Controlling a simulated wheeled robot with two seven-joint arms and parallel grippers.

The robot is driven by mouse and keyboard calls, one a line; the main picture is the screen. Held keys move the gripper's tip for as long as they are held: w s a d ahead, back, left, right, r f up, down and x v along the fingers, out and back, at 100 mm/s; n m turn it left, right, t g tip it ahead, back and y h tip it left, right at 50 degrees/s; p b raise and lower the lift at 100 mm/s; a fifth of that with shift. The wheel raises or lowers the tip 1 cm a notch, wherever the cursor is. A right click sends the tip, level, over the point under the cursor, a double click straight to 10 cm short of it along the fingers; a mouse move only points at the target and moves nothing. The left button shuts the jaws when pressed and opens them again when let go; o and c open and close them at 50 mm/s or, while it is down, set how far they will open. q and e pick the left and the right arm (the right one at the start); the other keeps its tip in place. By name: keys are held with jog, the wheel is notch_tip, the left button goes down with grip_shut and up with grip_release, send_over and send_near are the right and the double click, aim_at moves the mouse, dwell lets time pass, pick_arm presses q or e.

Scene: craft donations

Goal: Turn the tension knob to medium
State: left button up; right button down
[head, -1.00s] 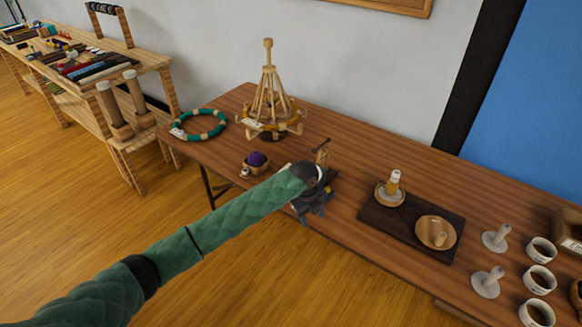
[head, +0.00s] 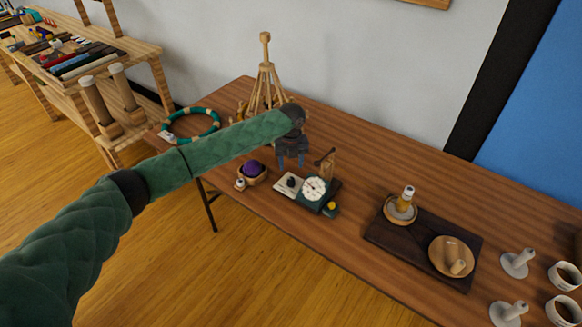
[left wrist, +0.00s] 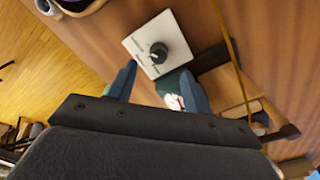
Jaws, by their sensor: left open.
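The tension knob (head: 291,182) is a small black knob on a white plate (head: 282,190), beside a round white dial (head: 314,188) on a dark green base. In the left wrist view the black knob (left wrist: 158,52) stands on its white plate (left wrist: 141,41), with markings too small to read. My left gripper (head: 292,163) is open and empty, above and slightly behind the knob, apart from it. In the left wrist view its two blue-grey fingers (left wrist: 158,68) lie left and right of the knob. My right gripper is not in view.
A bowl with purple yarn (head: 251,170) sits left of the knob plate. A wooden stand (head: 265,85) and a green ring (head: 191,125) are further back. A dark board (head: 425,245) with wooden dishes lies to the right. Bare tabletop lies between.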

aim_at(291, 179)
pick_arm(q)
jog(key=shift+s+f+p, duration=0.1)
jog(key=shift+s+p, duration=0.2)
jog(key=shift+s+f, duration=0.15)
jog(key=shift+f, duration=0.2)
jog(key=f, duration=0.1)
jog(key=f+p, duration=0.1)
jog(key=f, duration=0.1)
jog(key=f+p, duration=0.1)
jog(key=shift+w+f, duration=0.3)
jog(key=shift+f, duration=0.05)
jog(key=shift+s+f, duration=0.15)
jog(key=shift+f, duration=0.7)
jog(key=c, duration=1)
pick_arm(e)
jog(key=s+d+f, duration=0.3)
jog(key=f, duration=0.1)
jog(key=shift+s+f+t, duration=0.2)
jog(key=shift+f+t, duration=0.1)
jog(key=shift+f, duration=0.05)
